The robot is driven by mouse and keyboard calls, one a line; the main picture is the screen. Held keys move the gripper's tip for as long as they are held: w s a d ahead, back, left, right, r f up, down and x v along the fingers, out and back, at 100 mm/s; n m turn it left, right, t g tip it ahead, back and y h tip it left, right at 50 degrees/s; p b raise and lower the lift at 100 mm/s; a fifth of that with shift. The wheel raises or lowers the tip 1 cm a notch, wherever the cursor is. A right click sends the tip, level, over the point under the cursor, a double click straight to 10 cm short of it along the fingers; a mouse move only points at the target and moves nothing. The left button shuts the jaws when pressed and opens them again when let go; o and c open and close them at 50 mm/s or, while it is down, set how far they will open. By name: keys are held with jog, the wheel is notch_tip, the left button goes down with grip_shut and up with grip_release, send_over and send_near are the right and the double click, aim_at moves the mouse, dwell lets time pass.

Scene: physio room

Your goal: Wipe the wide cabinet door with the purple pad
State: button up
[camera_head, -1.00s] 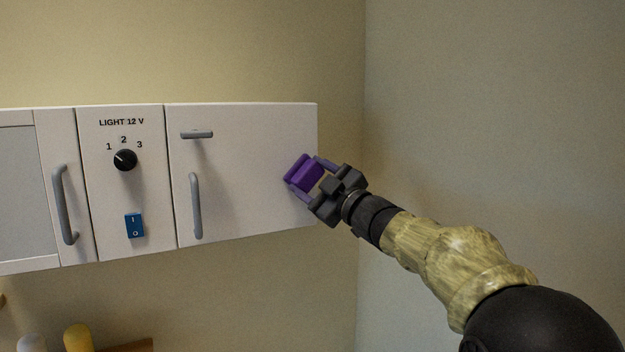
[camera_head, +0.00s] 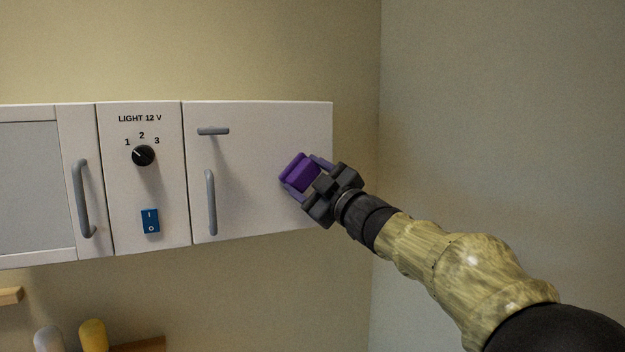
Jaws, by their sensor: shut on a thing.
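The wide cabinet door (camera_head: 258,135) is the white panel at the right end of the wall cabinet. It has a vertical grey handle (camera_head: 210,202) on its left side and a short horizontal grey bar (camera_head: 213,131) above that. My gripper (camera_head: 306,180) is shut on the purple pad (camera_head: 298,172), which is in front of the right part of the door. I cannot tell whether the pad touches the door. The gripper hides part of the door's lower right area.
To the left is a panel with a black dial (camera_head: 143,155) and a blue switch (camera_head: 150,221). Further left is a grey-fronted door with a handle (camera_head: 84,199). A corner wall (camera_head: 500,130) stands at the right. Rounded objects (camera_head: 93,335) show below the cabinet.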

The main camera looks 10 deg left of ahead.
jog(key=shift+s+a+b, duration=0.3)
jog(key=shift+s+a, duration=0.15)
jog(key=shift+a, duration=0.3)
jog(key=shift+s+a+b, duration=0.3)
jog(key=shift+s+a, duration=0.1)
jog(key=shift+a, duration=0.3)
jog(key=shift+s+a, duration=0.1)
jog(key=shift+s+a+b, duration=0.45)
jog(key=shift+a, duration=0.3)
jog(key=shift+s+a+b, duration=0.4)
jog(key=shift+s+a, duration=0.05)
jog(key=shift+a, duration=0.3)
jog(key=shift+s+a+b, duration=0.45)
jog(key=shift+s+a, duration=0.05)
jog(key=shift+a, duration=0.35)
jog(key=shift+s+a+b, duration=0.4)
jog(key=shift+s+a, duration=0.05)
jog(key=shift+a, duration=0.35)
jog(key=shift+s, duration=0.1)
jog(key=shift+s+d+b, duration=0.25)
jog(key=shift+s+d, duration=0.25)
jog(key=shift+s, duration=0.3)
jog(key=shift+s+d+b, duration=0.25)
jog(key=shift+s+d, duration=0.3)
jog(key=shift+s, duration=0.25)
jog(key=shift+s+d+b, duration=0.25)
jog(key=shift+s+d, duration=0.25)
jog(key=shift+s, duration=0.3)
